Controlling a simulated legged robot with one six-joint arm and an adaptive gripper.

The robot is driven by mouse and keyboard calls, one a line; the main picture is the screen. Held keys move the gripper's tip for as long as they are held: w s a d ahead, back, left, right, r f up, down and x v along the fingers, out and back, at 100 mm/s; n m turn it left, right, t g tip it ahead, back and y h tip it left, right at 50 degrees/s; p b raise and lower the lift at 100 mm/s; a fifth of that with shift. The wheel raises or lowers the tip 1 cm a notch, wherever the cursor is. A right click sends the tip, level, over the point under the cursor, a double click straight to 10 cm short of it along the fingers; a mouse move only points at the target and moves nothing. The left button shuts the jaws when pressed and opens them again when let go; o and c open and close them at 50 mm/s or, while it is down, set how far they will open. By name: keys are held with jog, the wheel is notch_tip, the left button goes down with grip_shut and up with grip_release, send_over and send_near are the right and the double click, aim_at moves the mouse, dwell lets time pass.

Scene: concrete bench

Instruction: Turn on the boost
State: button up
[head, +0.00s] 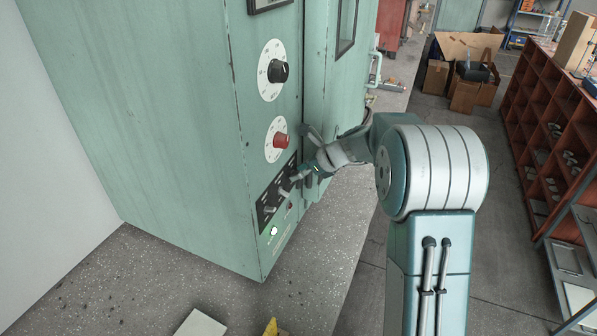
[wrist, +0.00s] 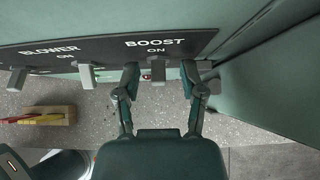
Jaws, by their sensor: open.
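The boost switch (wrist: 158,69) is a grey lever under the label "BOOST ON" on a black panel (wrist: 105,52), in the wrist view. My gripper (wrist: 160,82) is open, with one finger on either side of this lever. I cannot tell whether a finger touches it. A similar lever, the blower switch (wrist: 87,74), stands to the left under "BLOWER ON". In the head view the panel (head: 266,216) sits low on the green cabinet (head: 180,110), with my gripper (head: 298,176) at its right end, where the boost lever is hard to make out.
A black knob (head: 279,71) and a red knob (head: 281,141) sit above the panel. A lit white lamp (head: 274,231) is below it. The cabinet's protruding section (wrist: 280,75) is close to the right of my gripper. A small holder (wrist: 40,116) with coloured handles stands on the bench.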

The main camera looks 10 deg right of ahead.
jog(key=v, duration=1.1)
jog(key=shift+d+r, duration=0.2)
jog(key=shift+s, duration=0.15)
jog(key=s+a+r+n+g+h, duration=0.1)
jog(key=s+a+r+n+h, duration=0.1)
jog(key=s+a+n, duration=0.35)
jog(key=s+a+r+n+g+h, duration=0.1)
jog(key=s+a+r+n+h, duration=0.1)
jog(key=s+n, duration=0.6)
jog(key=s+f+n+t+h, duration=0.1)
jog(key=s+n+h, duration=0.3)
jog(key=s+n, duration=0.7)
jog(key=shift+s+d+f+n+t, duration=0.35)
jog(key=shift+s+f, duration=0.2)
jog(key=shift+s, duration=3.15)
